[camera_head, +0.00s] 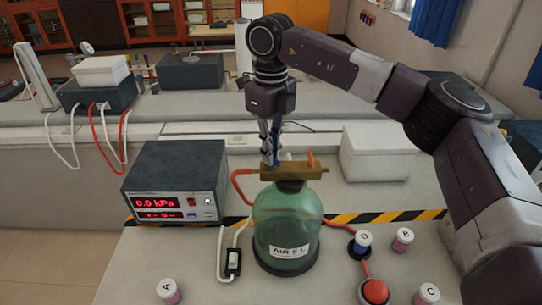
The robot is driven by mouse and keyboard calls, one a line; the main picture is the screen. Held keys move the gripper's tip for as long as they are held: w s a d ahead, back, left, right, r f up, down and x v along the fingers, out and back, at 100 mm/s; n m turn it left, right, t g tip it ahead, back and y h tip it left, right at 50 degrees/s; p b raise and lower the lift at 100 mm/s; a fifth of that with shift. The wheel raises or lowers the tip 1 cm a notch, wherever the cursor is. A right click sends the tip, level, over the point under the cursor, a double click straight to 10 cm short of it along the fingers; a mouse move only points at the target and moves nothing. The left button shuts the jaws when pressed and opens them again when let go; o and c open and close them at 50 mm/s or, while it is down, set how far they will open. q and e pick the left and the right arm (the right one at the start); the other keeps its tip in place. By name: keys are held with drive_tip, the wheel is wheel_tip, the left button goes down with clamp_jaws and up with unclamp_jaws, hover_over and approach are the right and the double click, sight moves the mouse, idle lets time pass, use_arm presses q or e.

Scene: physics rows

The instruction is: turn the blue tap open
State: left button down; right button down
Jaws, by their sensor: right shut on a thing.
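A green jar (287,226) labelled "AIR 5 L" stands upright on the bench, with a brass valve block (296,172) on top. An orange tap (311,160) stands upright on the right part of the block. The blue tap (265,161) is at the left part of the block, mostly hidden by the fingertips. My right gripper (271,155) reaches down from above and is shut on the blue tap. How far the tap is turned cannot be told. My left gripper is not in view.
A dark meter box (176,180) reading 0.0 kPa stands left of the jar. A white box (379,152) is behind right. Small vials A (168,291), B (402,240), C (427,294) and D (362,242), a red button (375,291) and a switch (233,262) surround the jar.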

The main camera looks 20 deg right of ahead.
drive_tip(key=n+b, duration=0.1)
drive_tip(key=n, duration=0.3)
drive_tip(key=shift+n, duration=0.3)
drive_tip(key=shift+r+n, duration=0.1)
drive_tip(key=shift+n, duration=1.8)
drive_tip(key=c, duration=2.1)
unclamp_jaws()
wheel_tip(320, 180, up, 12)
